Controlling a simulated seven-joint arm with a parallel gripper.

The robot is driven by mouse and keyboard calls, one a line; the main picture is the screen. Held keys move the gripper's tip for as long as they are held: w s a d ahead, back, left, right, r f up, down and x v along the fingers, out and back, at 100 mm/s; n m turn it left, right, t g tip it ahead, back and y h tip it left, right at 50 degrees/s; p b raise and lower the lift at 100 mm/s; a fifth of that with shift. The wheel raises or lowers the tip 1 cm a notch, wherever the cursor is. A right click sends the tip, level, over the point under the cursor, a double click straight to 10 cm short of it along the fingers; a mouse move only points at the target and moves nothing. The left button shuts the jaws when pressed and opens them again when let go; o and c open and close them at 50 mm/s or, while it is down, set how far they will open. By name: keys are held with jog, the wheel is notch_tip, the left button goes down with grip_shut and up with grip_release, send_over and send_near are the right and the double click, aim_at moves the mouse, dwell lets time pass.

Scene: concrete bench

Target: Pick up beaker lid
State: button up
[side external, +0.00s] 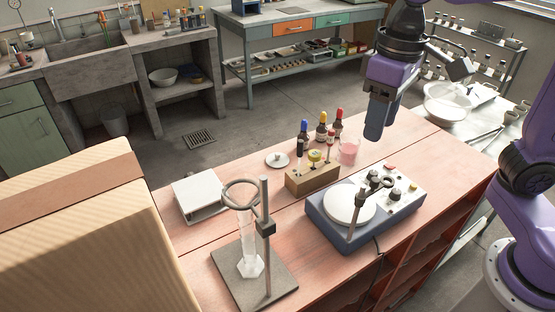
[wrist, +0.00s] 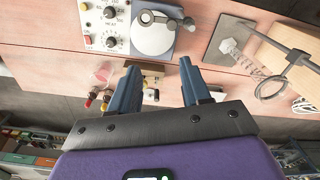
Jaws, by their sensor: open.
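The beaker lid (side external: 277,160) is a small white disc with a knob. It lies flat on the reddish bench top, left of the dropper bottles, in the side view. In the wrist view a small pale shape (wrist: 152,95) between the fingers looks like it, partly unclear. My gripper (side external: 374,134) hangs above the bench, pointing down, to the right of the lid and apart from it. Its blue-grey fingers (wrist: 160,68) are open with nothing held between them.
Dropper bottles (side external: 321,131) and a pink beaker (side external: 348,150) stand right of the lid. A wooden block (side external: 312,180) with vials is in front. A hotplate stirrer (side external: 364,210), a ring stand (side external: 265,240) with a cylinder, and a white balance (side external: 203,196) surround it.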

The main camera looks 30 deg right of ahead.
jog(key=w+a+m, duration=0.2)
jog(key=w+m, duration=0.2)
jog(key=w, duration=0.4)
jog(key=w+a+m, duration=0.3)
jog(key=w+m, duration=0.1)
jog(key=w, duration=0.3)
jog(key=m, duration=1.1)
send_over(277, 154)
jog(key=f, duration=2.1)
jog(key=shift+w+a+f, duration=0.1)
jog(key=shift+w+f, duration=0.1)
jog(key=shift+f, duration=0.2)
jog(key=f, duration=0.3)
jog(key=shift+s+f, duration=0.25)
jog(key=shift+f, duration=0.85)
grip_shut()
